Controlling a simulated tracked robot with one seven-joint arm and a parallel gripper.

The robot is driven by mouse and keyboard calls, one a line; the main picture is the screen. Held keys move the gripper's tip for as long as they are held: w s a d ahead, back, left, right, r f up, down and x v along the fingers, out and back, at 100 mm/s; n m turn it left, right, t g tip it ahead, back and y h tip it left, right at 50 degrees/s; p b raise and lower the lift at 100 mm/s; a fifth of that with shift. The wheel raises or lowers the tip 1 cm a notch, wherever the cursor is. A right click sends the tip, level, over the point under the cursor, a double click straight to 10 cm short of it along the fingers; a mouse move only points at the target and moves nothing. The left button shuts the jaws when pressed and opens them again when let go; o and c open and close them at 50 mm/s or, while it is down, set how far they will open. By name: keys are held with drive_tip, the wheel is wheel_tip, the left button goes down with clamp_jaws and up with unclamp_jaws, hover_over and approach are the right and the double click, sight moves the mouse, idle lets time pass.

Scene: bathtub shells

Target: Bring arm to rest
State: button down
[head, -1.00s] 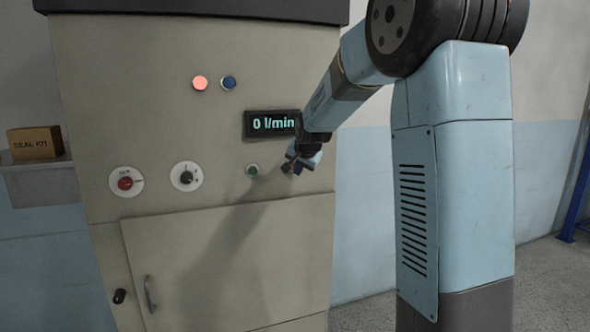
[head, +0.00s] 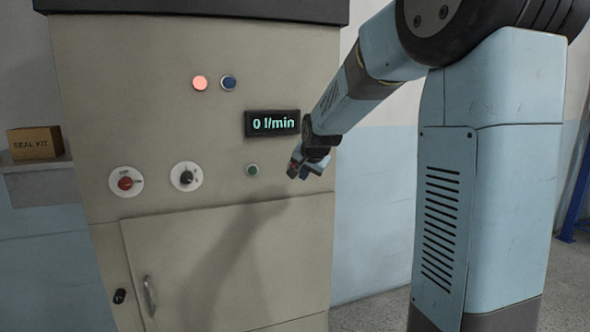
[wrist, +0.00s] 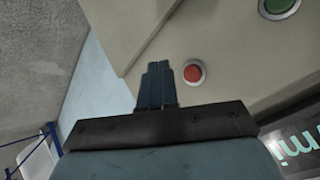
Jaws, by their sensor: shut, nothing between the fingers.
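My gripper (head: 297,169) is in front of the right side of a beige cabinet (head: 150,120), to the right of a green button and below the display. In the wrist view its two dark fingers (wrist: 155,85) are closed together and empty. They point across the panel beside a red button (wrist: 193,73), and I cannot tell whether they touch the panel. My forearm reaches down to the left from my blue column.
The cabinet bears a display (head: 273,123) reading 0 l/min, the green button (head: 252,170), a lit red lamp (head: 200,83), a blue button (head: 229,82), a red knob (head: 125,183) and a black dial (head: 186,177). A seal kit box (head: 36,142) stands left.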

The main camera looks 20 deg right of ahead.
idle(0.4)
drive_tip(key=s+a+n+g, duration=0.1)
drive_tip(key=s+n+g, duration=0.2)
drive_tip(key=s, duration=3.4)
drive_tip(key=n, duration=0.4)
drive_tip(key=shift+s+a+f+n, duration=0.25)
drive_tip(key=shift+s+a+n, duration=0.1)
drive_tip(key=shift+n, duration=0.05)
